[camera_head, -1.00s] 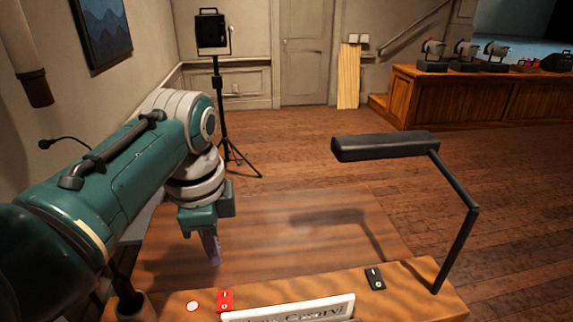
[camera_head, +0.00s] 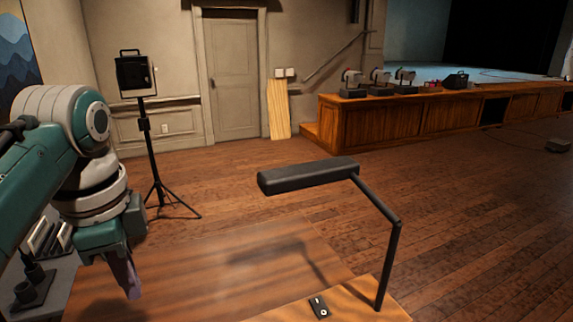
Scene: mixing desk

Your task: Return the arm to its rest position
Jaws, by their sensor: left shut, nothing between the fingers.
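My left arm comes in from the left edge, green and pale grey. Its left gripper (camera_head: 130,279) points down over the left part of the wooden desk (camera_head: 200,268). Its fingers are together with nothing between them. My right gripper is out of view.
A black desk lamp (camera_head: 310,175) on a bent arm stands at the desk's right. A black rocker switch (camera_head: 319,307) sits near the front edge. A light on a tripod (camera_head: 150,150) stands behind the desk. A stage (camera_head: 420,115) with several small spotlights is at the back right. The floor between is clear.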

